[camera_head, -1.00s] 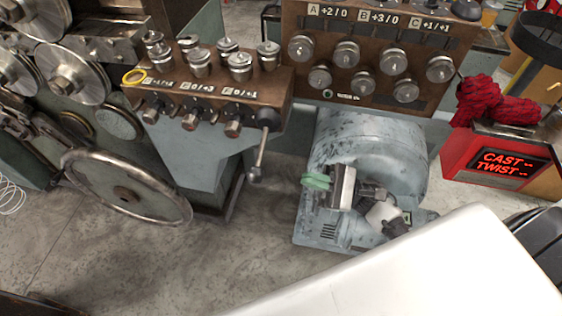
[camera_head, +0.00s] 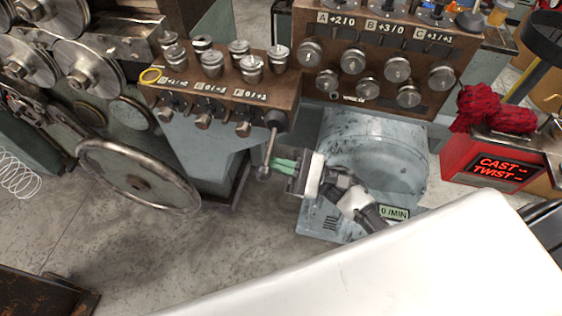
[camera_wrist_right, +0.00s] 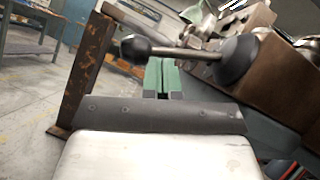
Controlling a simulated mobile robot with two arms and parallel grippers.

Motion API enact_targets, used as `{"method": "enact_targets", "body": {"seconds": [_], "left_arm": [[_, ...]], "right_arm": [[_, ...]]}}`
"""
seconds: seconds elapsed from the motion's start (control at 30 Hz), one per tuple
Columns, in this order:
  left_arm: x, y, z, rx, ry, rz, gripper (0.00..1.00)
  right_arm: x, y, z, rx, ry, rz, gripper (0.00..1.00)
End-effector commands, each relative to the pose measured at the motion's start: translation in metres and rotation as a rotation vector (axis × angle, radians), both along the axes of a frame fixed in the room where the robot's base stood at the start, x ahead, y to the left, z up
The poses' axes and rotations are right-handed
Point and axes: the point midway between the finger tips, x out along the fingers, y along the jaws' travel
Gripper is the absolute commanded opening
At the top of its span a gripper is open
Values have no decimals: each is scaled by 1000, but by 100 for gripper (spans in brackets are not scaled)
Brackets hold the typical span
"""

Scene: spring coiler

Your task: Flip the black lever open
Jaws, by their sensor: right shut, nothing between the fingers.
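The black lever (camera_head: 270,150) hangs down from the right end of the brown control box, with a round knob at its lower end. In the right wrist view the lever (camera_wrist_right: 190,52) runs from a large dark hub at right to a dark knob at left. My right gripper (camera_head: 276,163) is shut and empty, its green fingertips beside the lower part of the lever. In the right wrist view the fingertips (camera_wrist_right: 162,66) are just under the lever's rod; I cannot tell whether they touch it. My left gripper is not in view.
The brown control box (camera_head: 215,92) carries several metal knobs. A second knob panel (camera_head: 385,45) stands right of it, above a grey rounded machine housing (camera_head: 380,150). A large handwheel (camera_head: 138,185) is at left. Bare floor (camera_head: 130,240) lies in front.

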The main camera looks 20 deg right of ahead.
Motion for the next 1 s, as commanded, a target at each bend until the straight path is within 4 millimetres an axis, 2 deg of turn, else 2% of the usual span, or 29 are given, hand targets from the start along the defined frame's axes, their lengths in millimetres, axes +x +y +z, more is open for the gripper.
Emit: {"method": "enact_targets", "body": {"seconds": [0.77, 1.0], "left_arm": [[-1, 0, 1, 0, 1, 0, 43], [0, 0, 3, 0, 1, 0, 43]], "right_arm": [[-5, 3, 8, 65, 91, 0, 0], [-9, 6, 16, 119, 169, 0, 0]]}}
